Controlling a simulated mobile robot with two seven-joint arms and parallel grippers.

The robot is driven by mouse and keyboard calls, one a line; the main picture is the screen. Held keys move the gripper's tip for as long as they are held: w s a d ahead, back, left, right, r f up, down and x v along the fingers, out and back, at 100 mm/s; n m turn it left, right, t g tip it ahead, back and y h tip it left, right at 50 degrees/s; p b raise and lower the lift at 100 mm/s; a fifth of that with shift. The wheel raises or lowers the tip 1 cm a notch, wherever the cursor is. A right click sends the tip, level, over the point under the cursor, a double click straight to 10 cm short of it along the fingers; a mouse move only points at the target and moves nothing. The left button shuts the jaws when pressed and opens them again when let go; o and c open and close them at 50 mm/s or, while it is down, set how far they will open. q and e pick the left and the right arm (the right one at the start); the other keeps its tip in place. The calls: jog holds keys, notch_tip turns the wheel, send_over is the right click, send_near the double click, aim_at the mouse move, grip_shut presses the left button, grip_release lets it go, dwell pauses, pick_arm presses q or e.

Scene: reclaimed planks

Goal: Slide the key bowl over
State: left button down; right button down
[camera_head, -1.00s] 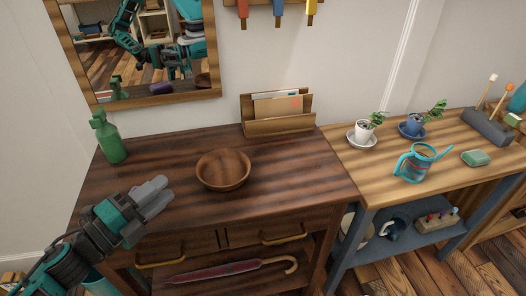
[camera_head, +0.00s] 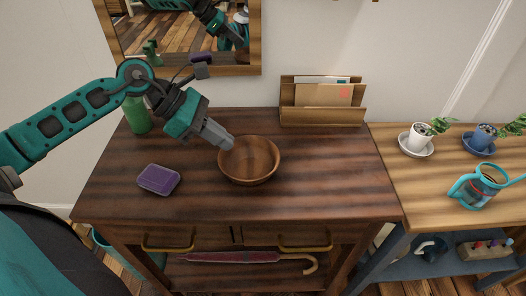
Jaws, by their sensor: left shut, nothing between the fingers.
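The key bowl (camera_head: 250,163) is a round brown wooden bowl, and it looks empty. It stands upright on the dark wooden console table (camera_head: 310,190), near the middle of the top. My left gripper (camera_head: 228,143) is shut and empty, with its grey fingertips at the bowl's upper left rim. I cannot tell whether the fingertips touch the rim or hover just beside it. My right gripper is not in view.
A purple box (camera_head: 159,179) lies left of the bowl. A green bottle (camera_head: 137,115) stands behind my left arm. A wooden letter holder (camera_head: 322,103) stands at the back. The tabletop right of the bowl is clear. A lighter bench (camera_head: 420,185) with potted plants adjoins on the right.

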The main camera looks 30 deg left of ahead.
aim_at(274, 161)
pick_arm(q)
jog(key=x, duration=0.5)
jog(key=shift+w+d, duration=0.1)
jog(key=shift+d, duration=0.05)
jog(key=d, duration=0.1)
jog(key=w+d, duration=0.1)
jog(key=shift+w+d+f, duration=0.25)
jog(key=shift+w+d, duration=0.05)
jog(key=shift+d, duration=0.1)
jog(key=shift+w+d, duration=0.25)
jog(key=shift+d, duration=0.3)
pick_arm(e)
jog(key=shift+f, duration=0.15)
